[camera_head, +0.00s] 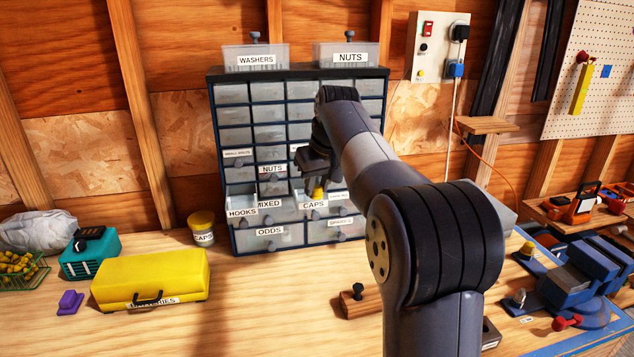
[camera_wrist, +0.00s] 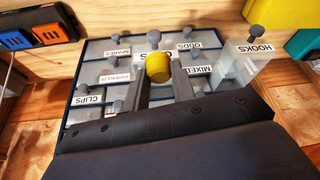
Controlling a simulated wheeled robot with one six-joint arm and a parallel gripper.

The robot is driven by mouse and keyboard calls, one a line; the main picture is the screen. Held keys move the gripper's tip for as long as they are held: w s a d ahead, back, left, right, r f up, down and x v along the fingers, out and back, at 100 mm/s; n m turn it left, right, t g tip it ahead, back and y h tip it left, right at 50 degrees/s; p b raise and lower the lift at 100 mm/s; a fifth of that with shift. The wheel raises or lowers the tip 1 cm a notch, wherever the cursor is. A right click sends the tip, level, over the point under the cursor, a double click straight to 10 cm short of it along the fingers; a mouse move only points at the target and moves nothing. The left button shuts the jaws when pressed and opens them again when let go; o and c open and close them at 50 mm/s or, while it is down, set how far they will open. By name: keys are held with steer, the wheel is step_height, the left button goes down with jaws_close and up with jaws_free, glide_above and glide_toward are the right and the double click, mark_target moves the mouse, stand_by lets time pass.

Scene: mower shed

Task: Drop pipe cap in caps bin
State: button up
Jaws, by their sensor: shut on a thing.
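A yellow pipe cap (camera_head: 319,192) is held in my gripper (camera_head: 316,178) just above the drawer labelled CAPS (camera_head: 313,206), low in the parts cabinet. In the wrist view the cap (camera_wrist: 158,68) sits between the two fingertips of my gripper (camera_wrist: 161,78). The fingers are shut on it. The cap covers most of the label behind it there, and I cannot tell how far the CAPS drawer stands open.
The cabinet (camera_head: 233,117) has many small drawers; the HOOKS drawer (camera_head: 242,213) is pulled out at lower left. A yellow-lidded CAPS jar (camera_head: 202,228) and a yellow case (camera_head: 150,277) stand on the bench. A blue vise (camera_head: 590,265) is at right.

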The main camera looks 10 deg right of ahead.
steer(key=shift+r, duration=0.15)
steer(key=shift+w+p, duration=0.2)
steer(key=shift+p, duration=0.25)
steer(key=w+p, duration=0.2)
steer(key=w+f+p, duration=0.1)
steer(key=w+p, duration=0.2)
steer(key=w, duration=0.1)
steer(key=shift+w+f+p, duration=0.2)
steer(key=shift+f+p, duration=0.2)
steer(key=shift+f, duration=0.5)
steer(key=o, duration=1)
